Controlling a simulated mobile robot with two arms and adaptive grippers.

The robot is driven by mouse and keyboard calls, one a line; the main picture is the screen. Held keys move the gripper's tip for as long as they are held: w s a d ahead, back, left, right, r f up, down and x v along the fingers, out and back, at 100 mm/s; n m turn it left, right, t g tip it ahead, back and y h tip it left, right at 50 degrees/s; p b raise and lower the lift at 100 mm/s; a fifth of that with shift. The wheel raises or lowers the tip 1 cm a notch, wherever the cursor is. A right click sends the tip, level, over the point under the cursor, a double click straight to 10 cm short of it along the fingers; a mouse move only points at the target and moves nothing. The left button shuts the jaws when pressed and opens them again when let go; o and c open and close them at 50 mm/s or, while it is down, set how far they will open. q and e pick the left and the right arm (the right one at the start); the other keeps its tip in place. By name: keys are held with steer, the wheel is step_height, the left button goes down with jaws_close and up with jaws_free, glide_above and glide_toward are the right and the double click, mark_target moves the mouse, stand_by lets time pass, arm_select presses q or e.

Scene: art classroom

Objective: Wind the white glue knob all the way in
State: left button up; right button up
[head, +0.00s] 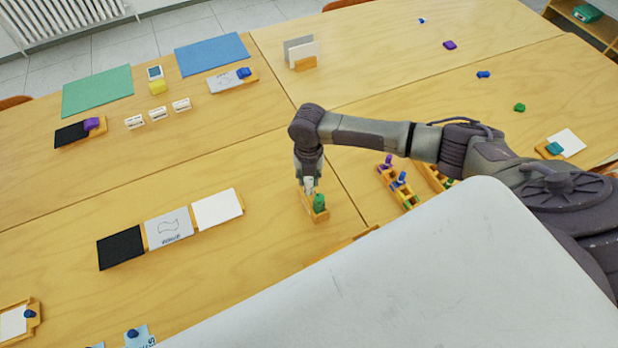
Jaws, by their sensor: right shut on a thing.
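My right gripper (308,182) reaches down from above at the middle of the table. It is shut on a small white thing, which looks like the white glue knob (309,185), at a small wooden holder (318,216). A green piece (319,201) stands upright in the same holder, just in front of the white knob. The fingers partly hide the knob, and its depth in the holder cannot be told. My left gripper is not in view.
Wooden racks with coloured pieces (398,184) stand to the right, close to my right arm. Black, grey and white cards (217,208) lie to the left. Green (97,91) and blue (212,54) sheets lie at the back. The table between cards and holder is clear.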

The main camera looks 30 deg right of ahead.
steer(key=n, duration=0.5)
steer(key=shift+n+b, duration=0.3)
steer(key=shift+b, duration=0.05)
steer(key=n, duration=0.4)
steer(key=o, duration=1.6)
steer(key=shift+c, duration=0.2)
